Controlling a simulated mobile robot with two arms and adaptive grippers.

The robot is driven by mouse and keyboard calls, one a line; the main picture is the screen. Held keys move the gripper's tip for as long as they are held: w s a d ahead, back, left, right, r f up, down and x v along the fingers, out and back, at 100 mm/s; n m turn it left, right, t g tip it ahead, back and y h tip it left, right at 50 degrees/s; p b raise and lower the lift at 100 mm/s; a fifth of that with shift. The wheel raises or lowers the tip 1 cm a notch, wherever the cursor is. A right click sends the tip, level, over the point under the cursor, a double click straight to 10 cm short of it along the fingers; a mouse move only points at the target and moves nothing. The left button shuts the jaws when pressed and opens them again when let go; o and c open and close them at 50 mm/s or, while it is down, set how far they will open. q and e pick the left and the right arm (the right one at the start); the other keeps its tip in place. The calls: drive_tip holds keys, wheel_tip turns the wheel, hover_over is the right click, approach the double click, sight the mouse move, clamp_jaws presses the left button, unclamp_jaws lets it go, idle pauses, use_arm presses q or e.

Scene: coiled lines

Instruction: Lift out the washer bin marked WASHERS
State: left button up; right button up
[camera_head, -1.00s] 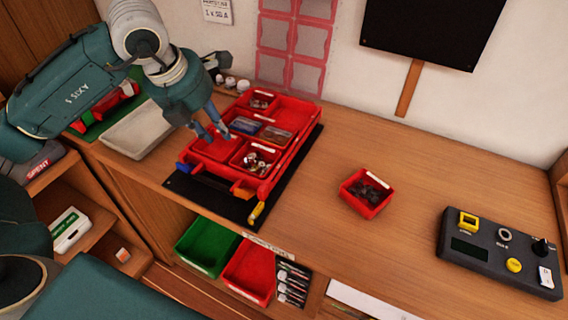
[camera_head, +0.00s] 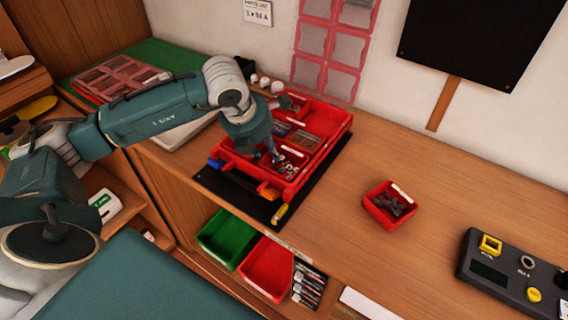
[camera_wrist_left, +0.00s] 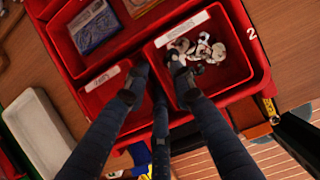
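The washer bin (camera_wrist_left: 222,77) is a red bin holding several metal washers, with a white label that appears to read WASHERS, in the left wrist view. It sits in the front right part of the red tray (camera_head: 336,142) on the workbench. My left gripper (camera_wrist_left: 156,82) points down at the bin's left wall. One finger is over the washer bin's left side and another is over the neighbouring red bin. The fingers are apart. I cannot tell whether they touch the wall. In the head view my left gripper (camera_head: 272,157) partly hides the bin. My right gripper is not in view.
A red bin (camera_head: 378,213) of dark parts stands alone on the bench. A dark control box (camera_head: 505,282) is at the right. Green (camera_head: 226,236) and red (camera_head: 266,268) bins sit below the bench edge. Bench surface is free right of the tray.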

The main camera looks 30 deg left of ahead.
use_arm(q)
clamp_jaws()
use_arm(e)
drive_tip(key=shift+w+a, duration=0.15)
use_arm(q)
drive_tip(key=shift+r, duration=0.1)
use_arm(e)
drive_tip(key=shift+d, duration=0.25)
